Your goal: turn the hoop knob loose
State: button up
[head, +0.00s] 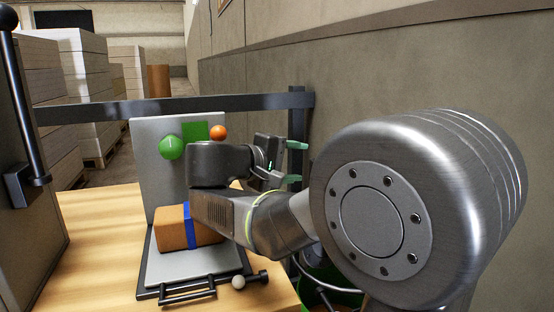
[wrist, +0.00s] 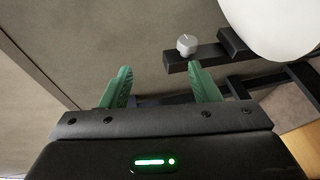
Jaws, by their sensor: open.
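A pale grey knob (wrist: 186,45) sits on a short dark bar (wrist: 205,58) in the wrist view, ahead of my gripper and nearer its right finger. I take it to be the hoop knob. My gripper (wrist: 159,68) is open, with two green fingers spread apart and nothing visible between them. The knob appears beyond the fingertips, not between them. In the head view my gripper (head: 297,162) is held beside the wall, right of the upright grey panel. I cannot make out the knob in that view.
The grey panel (head: 153,160) carries a green ball (head: 171,148), green square (head: 195,131) and orange ball (head: 219,132). A dark rail (head: 90,112) runs behind. A large white rounded shape (wrist: 275,25) is close.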

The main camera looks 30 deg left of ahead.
jog(key=shift+p+v, duration=0.6)
jog(key=shift+v, duration=2)
jog(key=shift+w+r, duration=0.1)
jog(key=shift+r, duration=0.05)
